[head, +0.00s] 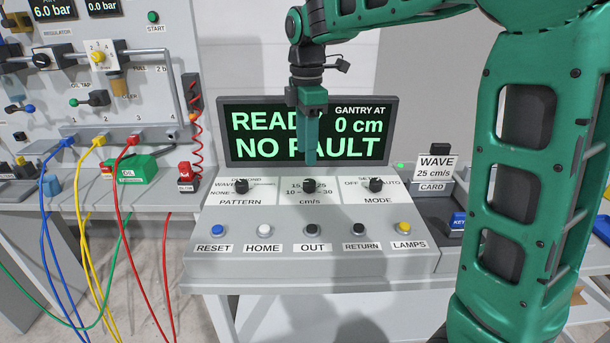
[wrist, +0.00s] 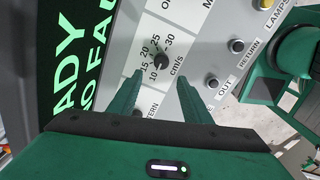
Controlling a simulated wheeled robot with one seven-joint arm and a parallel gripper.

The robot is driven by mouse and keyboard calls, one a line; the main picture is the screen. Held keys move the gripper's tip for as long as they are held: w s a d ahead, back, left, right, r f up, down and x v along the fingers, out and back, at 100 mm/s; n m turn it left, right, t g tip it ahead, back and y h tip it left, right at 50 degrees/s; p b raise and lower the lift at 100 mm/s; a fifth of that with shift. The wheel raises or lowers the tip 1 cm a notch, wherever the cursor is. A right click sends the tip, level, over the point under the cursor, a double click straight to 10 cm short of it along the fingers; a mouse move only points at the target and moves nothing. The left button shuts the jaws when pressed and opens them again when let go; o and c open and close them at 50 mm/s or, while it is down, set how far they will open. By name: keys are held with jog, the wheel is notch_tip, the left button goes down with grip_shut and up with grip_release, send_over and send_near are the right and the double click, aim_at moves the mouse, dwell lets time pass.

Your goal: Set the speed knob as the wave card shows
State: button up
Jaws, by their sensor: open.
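The speed knob (head: 311,186) is a small black knob in the middle of the console, above the label cm/s. In the wrist view the knob (wrist: 162,62) sits amid the marks 10, 15, 20, 25 and 30; its pointer is too small to read surely. The wave card (head: 435,168) stands right of the console and reads WAVE 25 cm/s. My gripper (head: 310,163) hangs pointing down just above the knob, in front of the screen. In the wrist view my gripper (wrist: 160,76) is open and empty, its fingertips apart on either side of the knob's line.
The screen (head: 250,152) reads READY, NO FAULT, 0 cm. The pattern knob (head: 241,186) and mode knob (head: 376,185) flank the speed knob. Several push buttons, such as OUT (head: 312,230), line the front. A blue KEY piece (head: 457,221) lies at right; hoses hang at left.

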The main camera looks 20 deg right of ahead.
aim_at(308, 181)
jog(key=f, duration=0.8)
jog(key=shift+d+f, duration=0.2)
jog(key=shift+f, duration=0.05)
jog(key=c, duration=1)
